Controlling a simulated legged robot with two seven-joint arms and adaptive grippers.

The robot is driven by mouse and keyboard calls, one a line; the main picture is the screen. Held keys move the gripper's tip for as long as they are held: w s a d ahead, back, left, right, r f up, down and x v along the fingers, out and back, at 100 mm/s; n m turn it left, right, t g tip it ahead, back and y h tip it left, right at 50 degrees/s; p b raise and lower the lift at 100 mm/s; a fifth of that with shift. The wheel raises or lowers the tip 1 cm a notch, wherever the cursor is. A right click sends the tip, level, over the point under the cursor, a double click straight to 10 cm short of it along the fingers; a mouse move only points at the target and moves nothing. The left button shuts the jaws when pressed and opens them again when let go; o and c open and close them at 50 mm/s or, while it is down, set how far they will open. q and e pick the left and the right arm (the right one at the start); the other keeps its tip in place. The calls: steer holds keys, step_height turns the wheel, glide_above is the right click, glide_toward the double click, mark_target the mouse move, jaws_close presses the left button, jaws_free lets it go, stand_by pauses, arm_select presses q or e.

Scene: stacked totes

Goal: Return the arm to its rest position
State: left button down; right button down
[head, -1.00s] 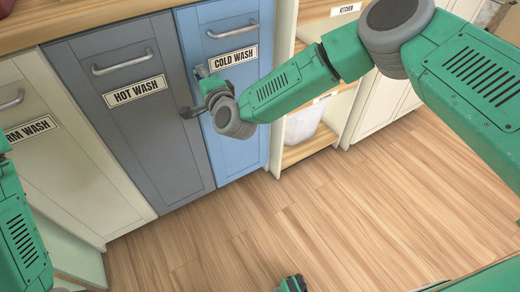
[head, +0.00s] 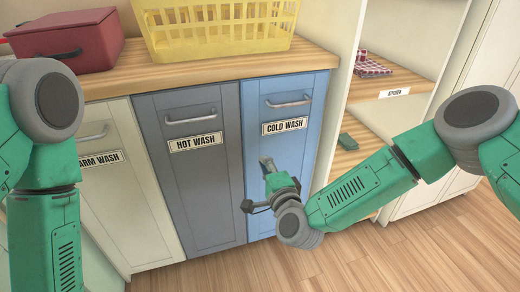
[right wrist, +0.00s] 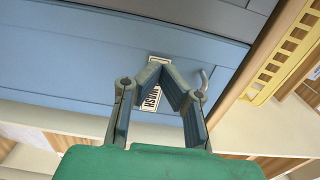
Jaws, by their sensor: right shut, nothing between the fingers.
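My right arm comes in from the right in the head view. Its gripper (head: 267,164) is in front of the blue cold wash door (head: 297,152), below its label. In the right wrist view the gripper (right wrist: 166,68) is shut, with nothing between its fingers. Behind the fingers are the blue door (right wrist: 80,65) and part of its label. I cannot tell whether the gripper touches the door. My left arm hangs down at the left of the head view, and its gripper is out of the picture.
The hot wash door (head: 190,180) and warm wash door (head: 125,210) are closed. On the wooden counter (head: 205,68) are a red box (head: 70,42) and a yellow basket (head: 215,48). Kitchen shelves (head: 400,88) stand at right. Open floor (head: 400,260) lies in front.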

steer(key=s+d+f+n+g+p, duration=0.3)
steer(key=s+f+n+g, duration=0.25)
steer(key=s, duration=0.45)
steer(key=s+d+f+n+g+p, duration=0.2)
steer(key=s+d+f+n+g, duration=0.15)
steer(key=s+f, duration=0.45)
steer(key=s+d+r+n+g+h+p, duration=0.1)
steer(key=s+d+n+g+h+p, duration=0.1)
steer(key=s+d, duration=0.7)
steer(key=s+d+r+n+g+h+p, duration=0.2)
steer(key=s+d+n+g+h, duration=0.1)
steer(key=s+d, duration=0.6)
steer(key=s+n+g, duration=0.1)
steer(key=s+g, duration=0.1)
steer(key=s, duration=0.1)
steer(key=shift+d+r+g, duration=0.3)
steer(key=shift+g, duration=0.1)
